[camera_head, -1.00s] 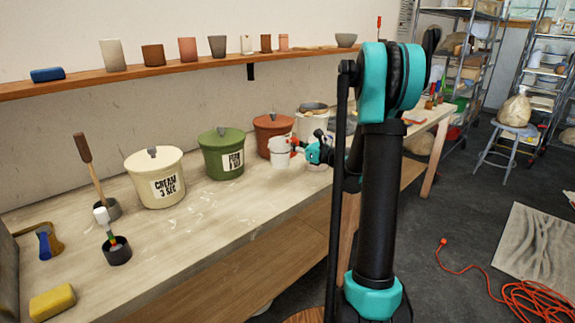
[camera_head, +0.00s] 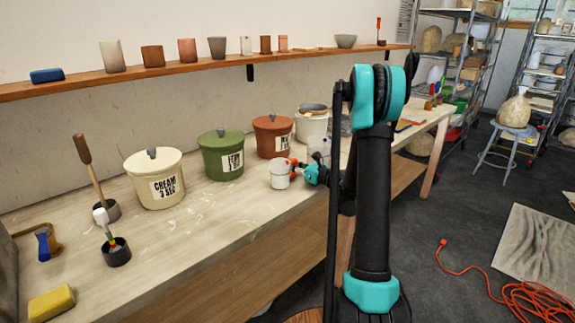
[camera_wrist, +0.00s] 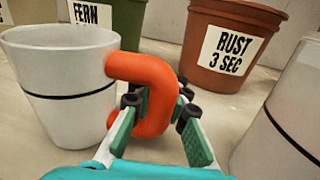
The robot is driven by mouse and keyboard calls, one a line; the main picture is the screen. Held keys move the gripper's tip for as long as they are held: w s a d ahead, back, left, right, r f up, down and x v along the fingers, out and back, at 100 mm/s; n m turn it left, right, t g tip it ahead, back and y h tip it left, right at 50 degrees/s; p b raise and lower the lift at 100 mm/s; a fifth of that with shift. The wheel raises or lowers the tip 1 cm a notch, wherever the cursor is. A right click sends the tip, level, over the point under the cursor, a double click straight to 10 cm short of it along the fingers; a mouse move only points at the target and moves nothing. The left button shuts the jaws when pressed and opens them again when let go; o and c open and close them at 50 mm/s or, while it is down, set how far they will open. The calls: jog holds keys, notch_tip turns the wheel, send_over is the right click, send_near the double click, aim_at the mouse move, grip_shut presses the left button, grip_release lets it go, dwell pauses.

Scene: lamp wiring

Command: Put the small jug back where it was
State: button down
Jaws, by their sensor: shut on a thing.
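The small jug (camera_head: 279,174) is white with a thin dark line around it and an orange handle. It is upright over the worktop, near the front edge in the head view. In the wrist view the jug (camera_wrist: 62,90) fills the left side. My gripper (camera_wrist: 150,108) is shut on its orange handle (camera_wrist: 158,84), with a finger on each side. In the head view my gripper (camera_head: 299,168) is just right of the jug. I cannot tell whether the jug's base touches the worktop.
A rust bucket (camera_head: 272,137), a green bucket (camera_head: 221,155) and a cream bucket (camera_head: 153,180) stand behind and left. Another white vessel with a dark line (camera_wrist: 285,120) is close on the right. The worktop (camera_head: 215,210) left of the jug is clear.

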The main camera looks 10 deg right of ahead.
jog(key=shift+f, duration=0.1)
jog(key=c, duration=1.5)
grip_release()
jog(key=v, duration=1.2)
